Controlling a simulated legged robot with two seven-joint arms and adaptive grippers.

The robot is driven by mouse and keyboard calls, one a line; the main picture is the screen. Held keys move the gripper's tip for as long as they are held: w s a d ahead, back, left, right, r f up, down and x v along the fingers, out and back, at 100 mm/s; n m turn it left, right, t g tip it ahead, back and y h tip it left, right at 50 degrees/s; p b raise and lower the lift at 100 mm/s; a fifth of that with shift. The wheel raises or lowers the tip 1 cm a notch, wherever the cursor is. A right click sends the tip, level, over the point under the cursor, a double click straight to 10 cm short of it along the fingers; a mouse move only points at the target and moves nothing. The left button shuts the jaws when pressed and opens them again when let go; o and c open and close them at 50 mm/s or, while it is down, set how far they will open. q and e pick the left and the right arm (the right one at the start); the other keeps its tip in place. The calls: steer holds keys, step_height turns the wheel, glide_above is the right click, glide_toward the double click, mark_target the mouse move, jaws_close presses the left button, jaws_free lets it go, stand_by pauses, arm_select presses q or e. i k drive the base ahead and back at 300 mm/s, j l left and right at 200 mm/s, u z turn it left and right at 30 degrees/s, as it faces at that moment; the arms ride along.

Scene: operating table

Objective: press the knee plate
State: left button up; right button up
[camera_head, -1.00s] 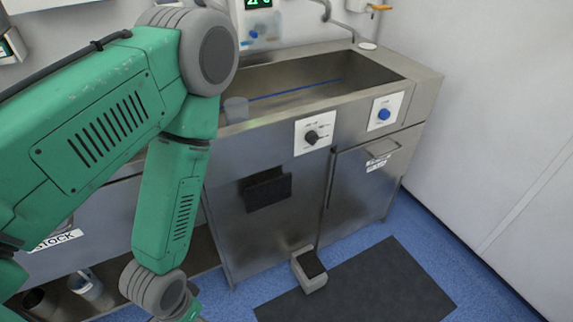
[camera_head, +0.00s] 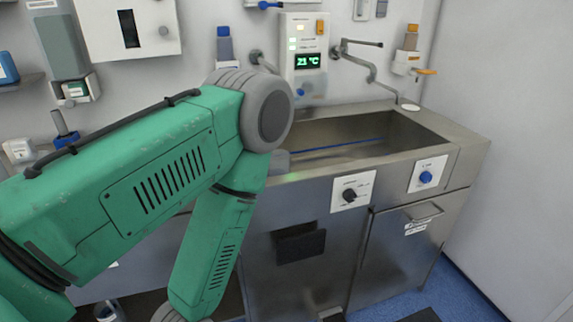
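The knee plate looks to be the dark rectangular panel (camera_head: 301,246) on the front of the steel sink cabinet, below the basin. It stands out slightly from the cabinet face. My green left arm comes in from the left and bends down just left of the plate in the picture. Its gripper is below the lower edge of the view. I cannot tell whether the arm touches the cabinet. My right gripper is not in view.
The steel sink (camera_head: 345,145) has a black knob (camera_head: 349,195) and a blue button (camera_head: 426,177) on its front. A cabinet door with a handle (camera_head: 425,213) is right of the plate. A temperature display (camera_head: 308,61) hangs above. A dark mat (camera_head: 422,315) lies on the blue floor.

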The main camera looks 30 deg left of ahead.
mark_target(300, 247)
steer(key=l+u, duration=0.1)
steer(key=u, duration=0.4)
steer(key=i+l+u, duration=0.25)
steer(key=l, duration=0.3)
steer(key=l+u, duration=0.2)
steer(key=l, duration=0.3)
steer(key=l+u, duration=0.25)
steer(key=l, duration=0.7)
steer(key=i+l, duration=0.1)
steer(key=l, duration=0.25)
